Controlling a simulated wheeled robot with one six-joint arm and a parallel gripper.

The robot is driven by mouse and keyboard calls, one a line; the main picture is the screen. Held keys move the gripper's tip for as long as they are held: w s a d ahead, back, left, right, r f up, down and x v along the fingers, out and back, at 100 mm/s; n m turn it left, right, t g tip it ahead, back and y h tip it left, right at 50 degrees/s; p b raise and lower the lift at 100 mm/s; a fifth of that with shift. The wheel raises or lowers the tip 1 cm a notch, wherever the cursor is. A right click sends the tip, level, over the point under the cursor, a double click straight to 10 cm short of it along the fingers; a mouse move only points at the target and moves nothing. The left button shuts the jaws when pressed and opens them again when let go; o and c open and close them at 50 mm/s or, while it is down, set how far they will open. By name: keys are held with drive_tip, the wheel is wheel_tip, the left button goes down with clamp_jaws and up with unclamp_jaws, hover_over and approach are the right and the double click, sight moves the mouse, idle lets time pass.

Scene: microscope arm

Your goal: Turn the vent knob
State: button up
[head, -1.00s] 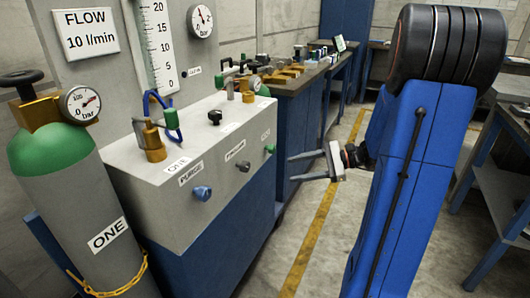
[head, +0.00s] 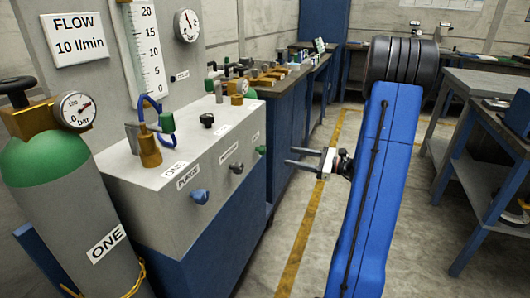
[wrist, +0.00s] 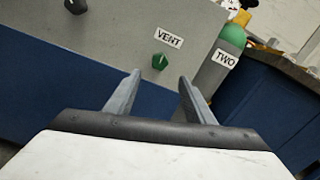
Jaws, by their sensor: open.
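The vent knob (wrist: 160,61) is small and green with a pale pointer mark. It sits on the grey panel face just below the VENT label (wrist: 169,39) in the wrist view. In the head view the knob (head: 262,150) is at the right end of the row of knobs. My gripper (wrist: 160,77) is open and empty, its two fingers pointing at the panel. In the wrist view the knob shows between and just beyond the fingertips, not touched. In the head view my gripper (head: 289,157) is right of the knob with a gap between.
The blue purge knob (head: 200,196) and a dark knob (head: 236,168) share the panel face. Cylinder ONE (head: 90,220) stands at the left; cylinder TWO (wrist: 222,65) stands beside the panel. A workbench (head: 455,160) is at the right. Floor is open between.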

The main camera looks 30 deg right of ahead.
sight(265, 151)
drive_tip(key=x, duration=1.2)
drive_tip(key=shift+w+a, duration=0.2)
drive_tip(key=shift+a, duration=0.05)
drive_tip(key=c, duration=1.1)
drive_tip(key=shift+o, duration=0.2)
